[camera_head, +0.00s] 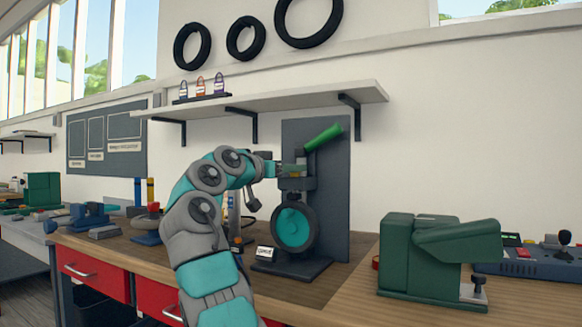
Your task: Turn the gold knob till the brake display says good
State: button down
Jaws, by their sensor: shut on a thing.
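The brake rig stands on the wooden bench, with a dark upright back panel (335,195), a wheel with a dark rim and teal disc (293,229), and a green lever (323,138) tilted up at the top. My gripper (291,170) reaches in from the left at the rig's upper part, below the lever. It is shut on what appears to be the gold knob, mostly hidden by the fingers and very small here. A small white plate (265,253) with dark lettering stands at the rig's foot; its words are too small to read surely. I cannot make out the knob's angle.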

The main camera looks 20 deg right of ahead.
jog(key=shift+f, duration=0.1)
jog(key=shift+c, duration=1.9)
grip_release()
jog(key=shift+a, duration=0.15)
jog(key=b+v, duration=0.1)
jog(key=v, duration=0.6)
jog(key=shift+a, duration=0.25)
jog(key=shift+s, duration=0.2)
